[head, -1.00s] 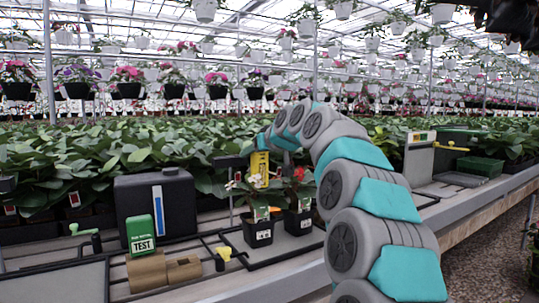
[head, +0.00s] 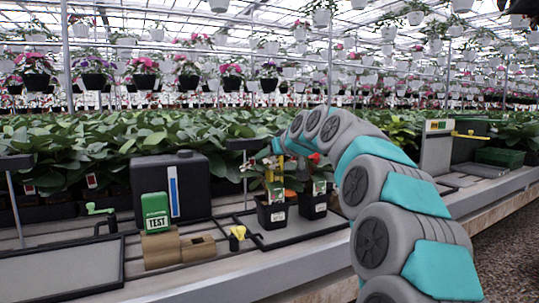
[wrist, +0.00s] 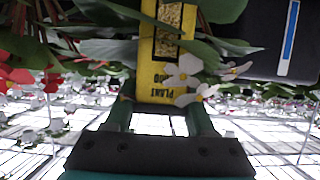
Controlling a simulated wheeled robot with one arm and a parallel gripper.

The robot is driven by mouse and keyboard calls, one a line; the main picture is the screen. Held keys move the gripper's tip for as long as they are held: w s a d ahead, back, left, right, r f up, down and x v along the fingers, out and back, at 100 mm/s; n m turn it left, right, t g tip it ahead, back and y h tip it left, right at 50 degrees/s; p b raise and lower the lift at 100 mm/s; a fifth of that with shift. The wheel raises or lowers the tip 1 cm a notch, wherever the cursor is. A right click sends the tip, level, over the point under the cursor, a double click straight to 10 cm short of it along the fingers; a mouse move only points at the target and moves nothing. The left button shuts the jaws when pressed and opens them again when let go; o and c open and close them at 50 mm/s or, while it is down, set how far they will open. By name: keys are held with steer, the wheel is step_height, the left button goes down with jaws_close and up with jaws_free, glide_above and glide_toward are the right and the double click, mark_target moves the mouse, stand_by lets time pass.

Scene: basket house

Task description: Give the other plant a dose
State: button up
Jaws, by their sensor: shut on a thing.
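My gripper (wrist: 160,105) is shut on a yellow plant food packet (wrist: 160,75), whose label reads upside down in the wrist view. In the head view the packet is partly hidden among leaves above the left potted plant (head: 272,214), in a black pot with a white label. White flowers and leaves lie close around the packet in the wrist view. The right potted plant (head: 313,206), with red flowers, stands beside it. Both pots stand upright on a dark-edged tray (head: 290,236). I cannot tell whether any food leaves the packet.
A black tank (head: 184,172) with a blue level strip stands left of the pots. In front are a green TEST box (head: 155,212) on a brown block and a yellow valve (head: 237,236). An empty framed tray (head: 60,270) lies at front left. Dense foliage fills the back.

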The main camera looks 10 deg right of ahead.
steer(key=shift+f+b, duration=0.4)
steer(key=shift+f, duration=0.15)
stand_by(1.4)
steer(key=shift+r, duration=0.1)
step_height(320, 180, up, 7)
steer(key=p, duration=0.4)
stand_by(0.5)
steer(key=shift+a, duration=0.1)
